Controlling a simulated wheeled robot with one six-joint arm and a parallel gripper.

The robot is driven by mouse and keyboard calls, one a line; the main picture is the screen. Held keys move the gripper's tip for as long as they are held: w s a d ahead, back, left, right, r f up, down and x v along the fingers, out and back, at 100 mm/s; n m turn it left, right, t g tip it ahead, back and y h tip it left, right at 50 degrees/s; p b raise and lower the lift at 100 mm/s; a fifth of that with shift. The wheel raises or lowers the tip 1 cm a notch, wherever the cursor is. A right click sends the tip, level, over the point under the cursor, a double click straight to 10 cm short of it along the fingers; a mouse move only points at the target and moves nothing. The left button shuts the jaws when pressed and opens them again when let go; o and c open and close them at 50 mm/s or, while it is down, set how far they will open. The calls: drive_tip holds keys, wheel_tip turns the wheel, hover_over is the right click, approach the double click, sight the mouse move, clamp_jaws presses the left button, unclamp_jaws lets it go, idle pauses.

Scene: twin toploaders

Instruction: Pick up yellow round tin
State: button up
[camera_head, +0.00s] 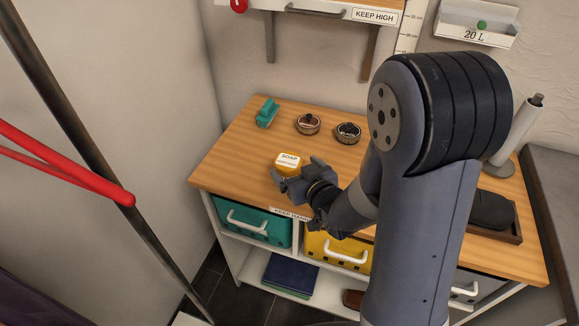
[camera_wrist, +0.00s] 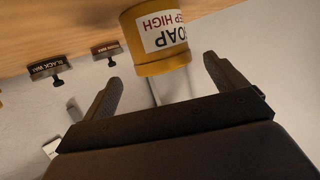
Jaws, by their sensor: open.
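My gripper (camera_head: 298,175) is open just in front of the tin. In the wrist view my gripper (camera_wrist: 163,70) has its two fingers apart on either side of the tin's near end, with nothing held. The far end of the tin is cut off in that view.
A teal brush (camera_head: 266,112) and two round dark-topped tins (camera_head: 307,124) (camera_head: 348,133) stand behind on the worktop (camera_head: 235,165). A KEEP HIGH shelf (camera_head: 310,8) hangs above. Teal (camera_head: 255,228) and yellow (camera_head: 330,250) bins sit below. A roll holder (camera_head: 515,130) stands at right.

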sight(285, 156)
drive_tip(key=shift+p+x, duration=0.9)
drive_tip(key=shift+x, duration=2.35)
drive_tip(key=shift+a+r, duration=0.1)
drive_tip(key=shift+a, duration=0.1)
drive_tip(key=shift+s, duration=0.1)
drive_tip(key=shift+c, duration=0.2)
drive_tip(key=c, duration=1.3)
drive_tip(key=shift+r, duration=0.1)
drive_tip(key=shift+r, duration=0.1)
